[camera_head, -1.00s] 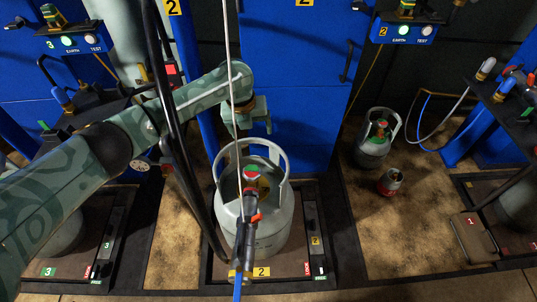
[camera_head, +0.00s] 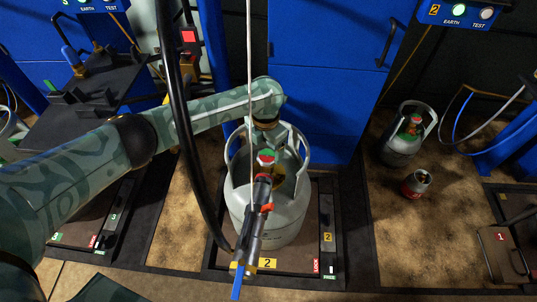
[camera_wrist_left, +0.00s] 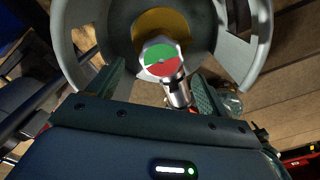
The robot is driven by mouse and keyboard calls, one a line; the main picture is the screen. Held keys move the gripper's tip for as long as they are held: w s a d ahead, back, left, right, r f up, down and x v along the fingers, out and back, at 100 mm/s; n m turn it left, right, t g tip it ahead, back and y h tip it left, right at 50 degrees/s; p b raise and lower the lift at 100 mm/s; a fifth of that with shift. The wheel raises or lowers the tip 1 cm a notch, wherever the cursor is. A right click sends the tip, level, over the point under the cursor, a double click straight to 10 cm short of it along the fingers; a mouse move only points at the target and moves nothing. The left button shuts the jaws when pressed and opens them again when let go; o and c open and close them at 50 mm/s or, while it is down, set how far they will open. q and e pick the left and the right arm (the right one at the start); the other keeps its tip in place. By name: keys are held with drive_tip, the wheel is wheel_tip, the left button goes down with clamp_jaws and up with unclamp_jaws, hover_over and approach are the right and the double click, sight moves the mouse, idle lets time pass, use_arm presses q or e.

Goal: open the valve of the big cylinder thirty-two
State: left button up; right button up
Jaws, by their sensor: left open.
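The big grey cylinder (camera_head: 290,218) stands upright on the scale marked 2, inside a collar with handle openings. Its valve knob (camera_head: 266,157), with a green and red top, sits inside the collar; in the left wrist view the knob (camera_wrist_left: 160,58) shows close up. My left gripper (camera_head: 276,138) is over the collar at its far side. Its open fingers (camera_wrist_left: 158,85) lie on either side of the knob, apart from it as far as I can see. A hose connector (camera_head: 256,215) is at the valve's front. No number thirty-two is readable. My right gripper is not seen.
A blue cabinet (camera_head: 325,100) stands close behind. A smaller grey cylinder (camera_head: 402,145) and a small can (camera_head: 416,184) stand on the floor at the right.

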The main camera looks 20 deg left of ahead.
sight(266, 157)
use_arm(q)
wheel_tip(266, 157, down, 3)
drive_tip(key=shift+f+b, duration=0.15)
drive_tip(key=shift+b, duration=0.45)
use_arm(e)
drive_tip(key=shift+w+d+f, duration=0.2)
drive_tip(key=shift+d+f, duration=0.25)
use_arm(q)
drive_tip(key=c, duration=1)
